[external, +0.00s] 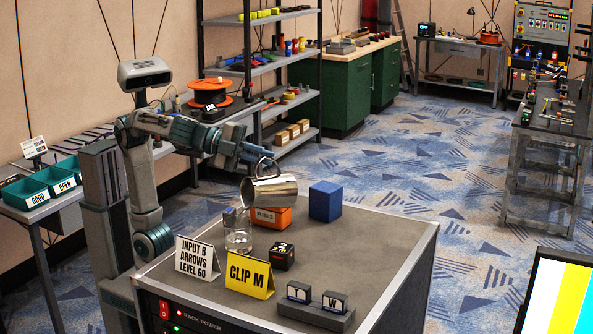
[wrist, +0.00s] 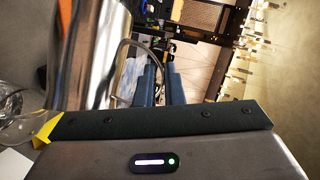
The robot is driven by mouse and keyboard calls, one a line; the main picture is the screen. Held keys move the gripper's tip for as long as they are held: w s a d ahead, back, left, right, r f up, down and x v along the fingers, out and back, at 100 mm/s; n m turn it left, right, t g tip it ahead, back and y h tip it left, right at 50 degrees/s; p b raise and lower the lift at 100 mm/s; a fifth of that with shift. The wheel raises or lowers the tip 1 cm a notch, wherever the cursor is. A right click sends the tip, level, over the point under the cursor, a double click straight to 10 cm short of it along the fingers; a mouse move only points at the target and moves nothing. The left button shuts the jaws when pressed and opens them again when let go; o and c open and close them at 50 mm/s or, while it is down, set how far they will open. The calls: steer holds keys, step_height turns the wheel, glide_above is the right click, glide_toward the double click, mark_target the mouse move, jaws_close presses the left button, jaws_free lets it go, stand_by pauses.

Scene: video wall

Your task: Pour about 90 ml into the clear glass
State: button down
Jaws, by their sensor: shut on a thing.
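A shiny steel jug (external: 275,192) is tilted above the worktop, its mouth end toward the lower left. My gripper (external: 262,163) is shut on the jug's handle. In the wrist view, the jug (wrist: 92,55) fills the upper left, and the blue fingers of my gripper (wrist: 162,85) are at its handle (wrist: 130,62). The clear glass (external: 238,239) stands upright on the worktop, below and left of the jug's mouth. The glass (wrist: 20,120) also shows partly at the left edge of the wrist view. Its liquid level is too small to read, and I cannot clearly tell whether liquid is falling.
An orange bin (external: 272,218) and a blue cube (external: 325,201) stand behind the glass on the worktop (external: 375,240). A white sign (external: 197,258), a yellow sign (external: 249,277), a small black box (external: 283,257) and a grey holder (external: 316,310) stand in front. The worktop's right side is clear.

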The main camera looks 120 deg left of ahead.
steer(key=a+p, duration=0.1)
steer(key=w+a+p, duration=0.1)
steer(key=a+n+g+p, duration=0.1)
steer(key=shift+w+a+r+p, duration=0.1)
steer(key=shift+w+r+p, duration=0.1)
steer(key=shift+w+p, duration=0.1)
steer(key=shift+w+a+r+h+p, duration=0.15)
steer(key=shift+a+h+p, duration=0.2)
steer(key=shift+p, duration=0.55)
steer(key=shift+a+n+g+p, duration=0.1)
steer(key=shift+n+g+p, duration=0.25)
steer(key=shift+p, duration=0.25)
steer(key=shift+w+a+f+h, duration=0.15)
steer(key=shift+f+h, duration=0.2)
steer(key=shift+f, duration=0.1)
steer(key=p, duration=0.2)
steer(key=shift+w+a+r+n+g+p, duration=0.15)
steer(key=shift+a+r+n+g+p, duration=0.15)
steer(key=shift+n+g+p, duration=0.1)
steer(key=shift+w+a+f+h+p, duration=0.15)
steer(key=shift+a+f+h+p, duration=0.2)
steer(key=shift+p, duration=0.45)
steer(key=shift+a+n+g+p, duration=0.1)
steer(key=shift+n+g+p, duration=0.15)
steer(key=shift+p, duration=0.4)
steer(key=a+f+h+p, duration=0.1)
steer(key=p, duration=0.4)
steer(key=shift+w+f+n+g, duration=0.1)
steer(key=shift+w+n+g, duration=0.25)
steer(key=shift+n+g, duration=0.05)
